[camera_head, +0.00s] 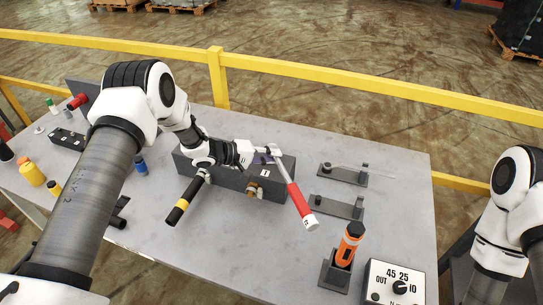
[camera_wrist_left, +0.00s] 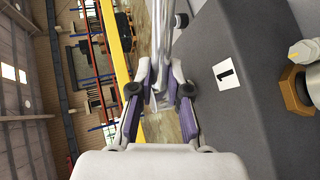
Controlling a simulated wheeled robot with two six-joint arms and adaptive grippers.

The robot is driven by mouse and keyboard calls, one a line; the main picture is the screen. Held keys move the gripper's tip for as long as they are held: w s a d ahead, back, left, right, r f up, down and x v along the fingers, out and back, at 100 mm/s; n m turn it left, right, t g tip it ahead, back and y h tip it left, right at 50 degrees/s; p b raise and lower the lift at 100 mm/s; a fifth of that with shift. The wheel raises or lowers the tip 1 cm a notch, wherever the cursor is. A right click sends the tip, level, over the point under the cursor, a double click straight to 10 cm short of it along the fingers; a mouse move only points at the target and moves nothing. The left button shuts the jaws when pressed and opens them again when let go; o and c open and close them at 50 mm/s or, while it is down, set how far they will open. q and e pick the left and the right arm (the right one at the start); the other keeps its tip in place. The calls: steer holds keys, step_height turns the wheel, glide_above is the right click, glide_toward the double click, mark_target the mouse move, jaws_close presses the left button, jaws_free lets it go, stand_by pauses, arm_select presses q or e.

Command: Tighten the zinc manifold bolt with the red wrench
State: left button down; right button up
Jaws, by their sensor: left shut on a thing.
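The red wrench (camera_head: 299,203) has a red handle with a white end, and a grey metal head end near my gripper. My left gripper (camera_head: 266,154) is shut on its metal part, above the dark grey manifold block (camera_head: 231,181). In the left wrist view the fingers (camera_wrist_left: 160,95) close around the grey metal shaft (camera_wrist_left: 161,55). The block bears a white label "1" (camera_wrist_left: 226,71). A silver, zinc-looking bolt (camera_wrist_left: 302,50) and a brass hex fitting (camera_wrist_left: 296,91) show at right there, apart from the wrench. My right gripper is outside the view.
Holders (camera_head: 340,207) stand at right, with an orange tool (camera_head: 348,243) and a dial box (camera_head: 394,286) nearer. Bottles (camera_head: 31,171) stand at left. A yellow rail (camera_head: 300,70) runs behind the table.

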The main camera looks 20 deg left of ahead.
arm_select(q)
step_height(320, 180, up, 5)
steer(key=p, duration=0.3)
steer(key=shift+r+p, duration=0.15)
steer(key=shift+p, duration=0.15)
steer(key=shift+a, duration=0.1)
